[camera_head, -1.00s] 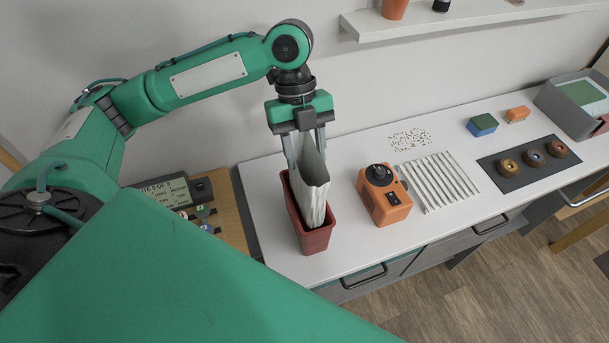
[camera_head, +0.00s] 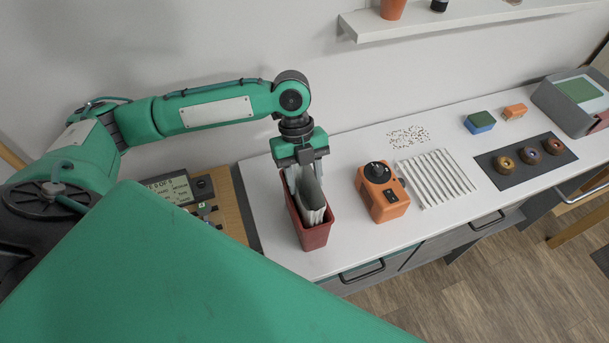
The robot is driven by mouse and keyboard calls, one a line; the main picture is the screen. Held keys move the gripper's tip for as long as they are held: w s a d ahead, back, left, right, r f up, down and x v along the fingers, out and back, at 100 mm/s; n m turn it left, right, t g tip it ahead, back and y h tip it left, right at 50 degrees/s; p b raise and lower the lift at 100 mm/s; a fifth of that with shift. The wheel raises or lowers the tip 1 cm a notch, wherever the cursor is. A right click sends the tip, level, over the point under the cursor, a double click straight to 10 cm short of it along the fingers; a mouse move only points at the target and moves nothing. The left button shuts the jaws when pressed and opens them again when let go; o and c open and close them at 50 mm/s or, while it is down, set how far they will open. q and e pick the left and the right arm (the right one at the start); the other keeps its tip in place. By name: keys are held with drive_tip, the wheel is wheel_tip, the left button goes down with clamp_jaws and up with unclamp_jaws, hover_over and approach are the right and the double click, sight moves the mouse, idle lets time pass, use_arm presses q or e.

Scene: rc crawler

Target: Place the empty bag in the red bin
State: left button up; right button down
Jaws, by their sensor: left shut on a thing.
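The red bin (camera_head: 315,238) stands on the white counter near its left end. The empty bag (camera_head: 312,203), pale and folded flat, stands upright with most of its length down inside the bin and its upper part above the rim. My left gripper (camera_head: 304,166) is directly over the bin, pointing down, shut on the top of the bag. The bag's lower end is hidden by the bin's walls. My right gripper is not in view.
An orange device (camera_head: 383,197) with a black knob stands right of the bin, beside a ribbed white rack (camera_head: 436,178). Further right are a dark mat (camera_head: 507,175) with three rings, a blue-green block (camera_head: 479,123) and a grey box (camera_head: 560,118). A shelf (camera_head: 450,22) hangs above.

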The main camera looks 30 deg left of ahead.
use_arm(q)
drive_tip(key=shift+f, duration=0.6)
drive_tip(key=o, duration=1.2)
drive_tip(key=b+v, duration=0.3)
drive_tip(key=v, duration=1)
drive_tip(key=shift+r, duration=0.15)
drive_tip(key=shift+s+d, duration=0.1)
